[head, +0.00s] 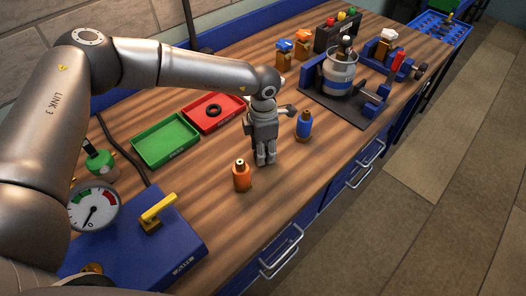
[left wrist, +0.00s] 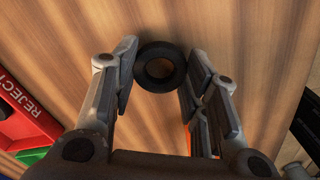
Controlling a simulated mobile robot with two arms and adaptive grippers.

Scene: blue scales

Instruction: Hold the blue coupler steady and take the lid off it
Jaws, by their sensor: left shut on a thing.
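The blue coupler (head: 304,126) stands upright on the wooden bench, just right of my left gripper and apart from it. Its top looks brown; I cannot make out a separate lid. My left gripper (head: 265,161) points down over the bench. In the left wrist view its fingers (left wrist: 160,72) are shut on a black ring (left wrist: 160,84), with wood colour showing through its hole. The ring is not visible in the head view. My right gripper is not in view.
An orange coupler (head: 241,178) stands close in front of my left gripper. Behind are a green tray (head: 137,153) and a red tray (head: 196,121) holding another black ring (head: 213,111). A grey canister (head: 339,75) stands on a dark mat at the back right.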

